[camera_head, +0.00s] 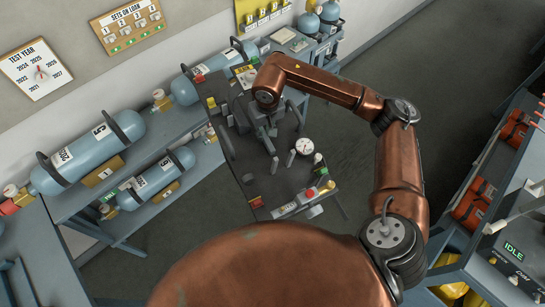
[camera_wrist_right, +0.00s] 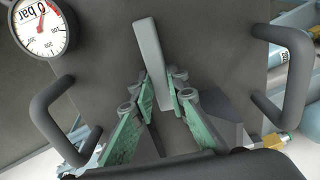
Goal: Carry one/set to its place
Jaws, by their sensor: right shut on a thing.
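A dark flat plate (camera_head: 240,160) with a round gauge (camera_head: 304,146), handles at its sides and small coloured fittings is in the middle of the head view. My right gripper (camera_head: 268,130) is over it. In the right wrist view, the green-padded fingers (camera_wrist_right: 160,100) are shut on a grey upright bar (camera_wrist_right: 151,60) on this plate (camera_wrist_right: 205,50). The gauge (camera_wrist_right: 42,27) there reads near 0 bar. Whether the plate rests on something is unclear. Other sets, blue cylinders marked 5 (camera_head: 90,153) and another (camera_head: 155,178), lie on the left rack. My left gripper is out of view.
The grey rack (camera_head: 100,192) runs along the left wall. A test-year board (camera_head: 36,69) and a sets-on-loan board (camera_head: 127,25) hang above it. More cylinders (camera_head: 309,24) stand at the back. A bench with an IDLE display (camera_head: 513,251) is at right. Floor (camera_head: 360,155) between is open.

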